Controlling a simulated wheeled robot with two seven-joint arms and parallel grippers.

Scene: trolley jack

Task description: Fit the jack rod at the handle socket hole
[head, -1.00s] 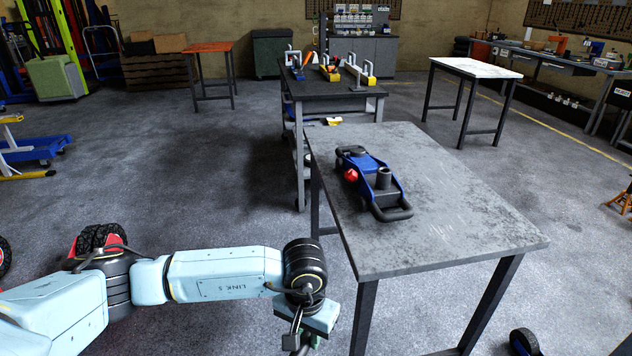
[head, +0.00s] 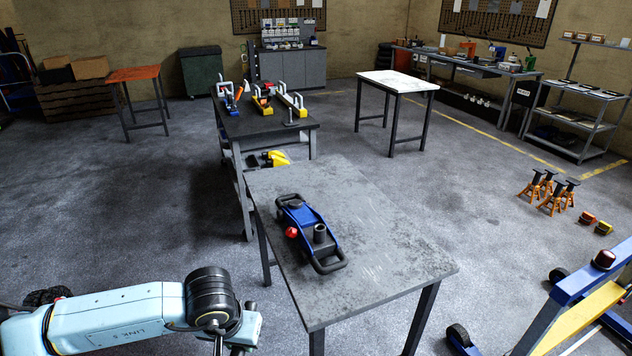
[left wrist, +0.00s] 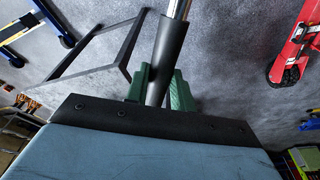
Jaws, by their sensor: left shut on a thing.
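The blue trolley jack (head: 308,232) sits on the grey-topped table in the head view. Its black upright handle socket (head: 320,234) stands on the body, with the open end upward. In the left wrist view, the green fingers of my left gripper (left wrist: 162,88) are shut on the jack rod (left wrist: 168,48), which has a dark sleeve and a bright metal section reaching the top edge. In the head view, my left wrist is low, left of the table and apart from the jack; the fingers are cut off by the bottom edge. My right gripper is not in view.
The grey table (head: 385,258) is clear around the jack. A dark workbench (head: 262,125) with clamps stands behind it. A blue and yellow frame (head: 580,315) is at lower right, and orange jack stands (head: 550,192) are on the floor. Open floor lies left of the table.

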